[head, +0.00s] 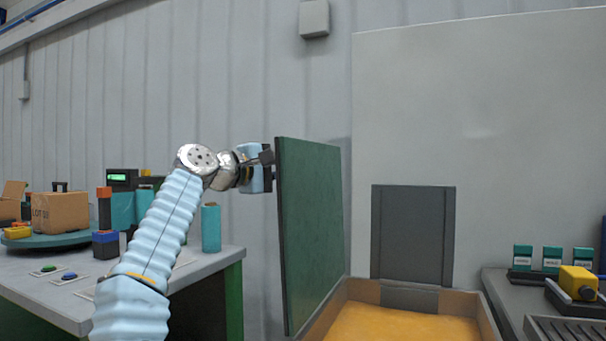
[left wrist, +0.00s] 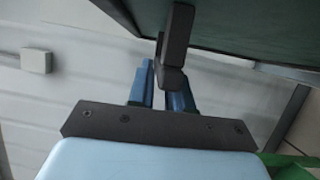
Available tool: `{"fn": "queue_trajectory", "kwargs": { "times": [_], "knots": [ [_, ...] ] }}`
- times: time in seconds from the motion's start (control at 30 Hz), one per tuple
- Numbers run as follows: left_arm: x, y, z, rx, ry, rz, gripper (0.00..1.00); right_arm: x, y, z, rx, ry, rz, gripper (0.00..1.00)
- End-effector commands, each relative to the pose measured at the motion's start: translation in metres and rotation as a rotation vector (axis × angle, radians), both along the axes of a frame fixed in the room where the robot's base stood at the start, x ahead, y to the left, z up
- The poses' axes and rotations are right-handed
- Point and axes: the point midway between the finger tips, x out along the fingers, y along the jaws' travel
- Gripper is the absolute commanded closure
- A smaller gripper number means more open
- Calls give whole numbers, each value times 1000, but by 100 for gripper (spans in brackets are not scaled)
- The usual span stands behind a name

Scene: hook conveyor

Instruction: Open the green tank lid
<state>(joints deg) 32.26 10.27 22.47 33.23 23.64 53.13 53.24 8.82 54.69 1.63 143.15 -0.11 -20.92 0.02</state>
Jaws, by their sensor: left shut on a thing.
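The green tank lid (head: 310,235) stands steeply tilted, nearly upright, along the left side of an open tank (head: 408,298) with a tan rim and an orange-yellow inside. The lid's underside edge also shows in the left wrist view (left wrist: 245,25). My left gripper (head: 266,162) is at the lid's upper left edge, shut on the dark lid handle (left wrist: 176,45). In the left wrist view its blue fingers (left wrist: 162,85) sit on both sides of the handle's end. My right gripper is in neither view.
A grey table (head: 215,262) on the left carries a cardboard box (head: 60,211), a teal cylinder (head: 211,228) and stacked blocks (head: 105,225). A dark panel (head: 413,235) stands behind the tank. A right-hand bench holds teal boxes (head: 551,258) and a yellow device (head: 578,282).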

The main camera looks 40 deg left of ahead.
Motion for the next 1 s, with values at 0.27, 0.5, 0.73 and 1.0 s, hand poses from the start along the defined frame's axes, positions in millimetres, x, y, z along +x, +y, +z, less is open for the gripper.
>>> {"fn": "queue_trajectory", "kwargs": {
  "times": [0.27, 0.5, 0.73, 1.0],
  "knots": [
    [-8, 33, -12, -117, -30, 5, 100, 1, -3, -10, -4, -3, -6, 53],
    [-10, 42, -15, -153, -39, 2, 100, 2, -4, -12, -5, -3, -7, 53],
    [-10, 42, -15, -156, -39, 2, 100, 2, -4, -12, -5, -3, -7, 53],
    [-10, 42, -16, -156, -39, 1, 62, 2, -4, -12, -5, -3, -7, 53]
  ]
}}
